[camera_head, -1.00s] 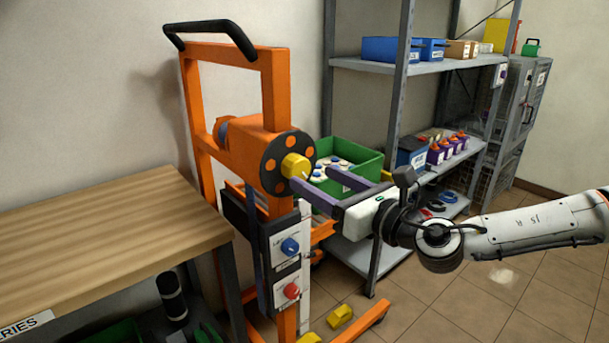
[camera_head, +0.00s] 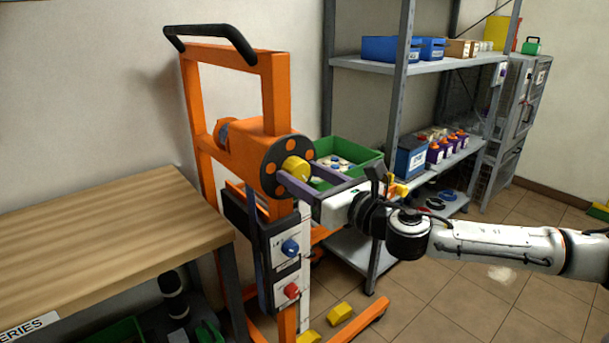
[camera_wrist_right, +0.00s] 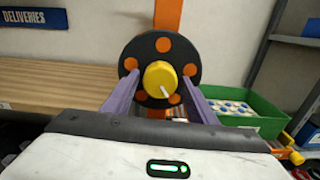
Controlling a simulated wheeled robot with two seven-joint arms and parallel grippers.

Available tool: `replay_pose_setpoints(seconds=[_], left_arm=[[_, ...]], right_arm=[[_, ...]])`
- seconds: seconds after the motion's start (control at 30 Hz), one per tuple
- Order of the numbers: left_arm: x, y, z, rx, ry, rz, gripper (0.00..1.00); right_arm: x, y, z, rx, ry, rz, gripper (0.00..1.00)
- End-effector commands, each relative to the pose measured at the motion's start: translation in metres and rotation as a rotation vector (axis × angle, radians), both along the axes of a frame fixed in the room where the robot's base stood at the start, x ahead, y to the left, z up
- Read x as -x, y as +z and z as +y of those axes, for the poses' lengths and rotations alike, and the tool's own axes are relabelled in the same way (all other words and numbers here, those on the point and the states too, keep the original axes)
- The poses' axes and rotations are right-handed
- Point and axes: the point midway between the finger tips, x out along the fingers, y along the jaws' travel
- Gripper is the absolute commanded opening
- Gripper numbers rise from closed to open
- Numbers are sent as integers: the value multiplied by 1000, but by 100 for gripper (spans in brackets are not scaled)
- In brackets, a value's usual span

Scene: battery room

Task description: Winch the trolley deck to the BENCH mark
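The orange trolley (camera_head: 196,105) stands against the wall. Its winch has a black disc with orange dots (camera_head: 270,172) and a yellow knob (camera_head: 296,169) at the centre; in the right wrist view the knob (camera_wrist_right: 160,76) faces me with a small pale pin. My right gripper (camera_head: 294,174) is open, its two purple fingers on either side of the knob, with gaps visible in the wrist view (camera_wrist_right: 158,92). I cannot make out the deck or the BENCH mark.
A wooden bench (camera_head: 95,250) is at left. Yellow blocks (camera_head: 339,312) lie near the trolley foot. Tiled floor at right is open.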

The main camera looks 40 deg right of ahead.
Motion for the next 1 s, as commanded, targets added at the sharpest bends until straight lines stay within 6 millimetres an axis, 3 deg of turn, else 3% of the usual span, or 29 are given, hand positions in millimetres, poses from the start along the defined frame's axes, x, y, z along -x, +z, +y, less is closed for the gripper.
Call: replay_pose_setpoints(seconds=[0.03,0.2,0.57,1.0], left_arm=[[0,0,0,0,-1,-1,31],[-1,1,0,-1,0,-3,31],[-1,2,0,-1,0,-4,31],[-3,5,0,0,-1,-8,31]], right_arm=[[0,0,0,0,0,0,43],[0,0,0,0,0,0,19],[0,0,0,-69,0,5,19],[0,0,0,-425,0,34,19]])
